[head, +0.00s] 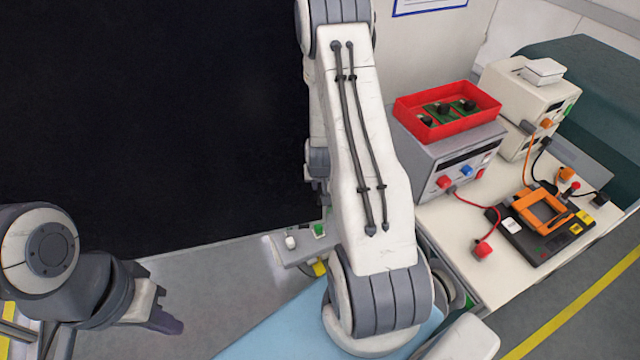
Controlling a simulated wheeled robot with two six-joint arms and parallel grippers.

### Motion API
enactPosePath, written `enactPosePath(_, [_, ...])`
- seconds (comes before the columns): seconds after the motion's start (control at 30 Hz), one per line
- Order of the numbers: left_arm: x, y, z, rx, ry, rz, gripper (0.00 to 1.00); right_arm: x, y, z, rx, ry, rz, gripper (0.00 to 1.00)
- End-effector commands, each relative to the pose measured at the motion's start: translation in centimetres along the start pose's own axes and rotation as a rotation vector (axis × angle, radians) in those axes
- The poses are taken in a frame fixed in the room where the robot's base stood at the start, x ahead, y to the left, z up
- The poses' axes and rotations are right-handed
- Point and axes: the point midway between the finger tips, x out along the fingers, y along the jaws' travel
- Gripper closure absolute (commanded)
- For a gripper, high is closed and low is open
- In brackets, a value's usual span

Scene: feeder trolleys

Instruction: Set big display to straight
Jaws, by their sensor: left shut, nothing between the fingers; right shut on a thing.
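A large, flat black panel (150,110), which looks like the big display, fills the left and upper-left of the head view. Its lower edge slants up to the right, and its right edge runs behind my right arm. My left gripper (168,318) is at the lower left, in front of the panel and below its lower edge, shut and empty. My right arm rises in the middle and folds down behind itself at the panel's right edge. A little of its wrist shows there; its fingers, and anything in them, are hidden.
A white bench (455,240) at right carries a grey instrument (425,160), a red tray (450,118) of small parts and an orange-framed black device (548,228). A small grey control box (292,250) sits below the panel. Grey floor shows at lower left.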

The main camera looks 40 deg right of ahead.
Motion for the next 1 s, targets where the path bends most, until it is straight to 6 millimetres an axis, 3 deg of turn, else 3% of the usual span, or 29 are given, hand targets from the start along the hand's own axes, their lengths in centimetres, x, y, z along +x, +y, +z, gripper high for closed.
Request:
enactPosePath(0.17, [0.5, 0.0, 0.0, 0.0, 0.0, 0.0, 1.0, 0.8, -0.2, -1.2, -0.014, 0.003, -0.01, 1.0])
enactPosePath(0.4, [2.4, -0.2, 0.1, -0.002, 0.0, 0.0, 1.0, 3.4, -0.5, -6.9, -0.09, 0.01, -0.034, 1.0])
enactPosePath(0.63, [3.9, -0.3, 0.2, -0.001, 0.0, 0.0, 1.0, 5.0, -1.0, -11.2, -0.15, 0.005, -0.054, 1.0])
enactPosePath(0.77, [4.1, -0.3, 0.2, -0.001, 0.0, 0.0, 1.0, 5.2, -1.2, -12.3, -0.168, 0.003, -0.066, 1.0])
enactPosePath(1.0, [4.1, -0.3, 0.2, -0.001, 0.0, 0.0, 1.0, 5.1, -1.3, -12.5, -0.172, 0.0, -0.071, 1.0])
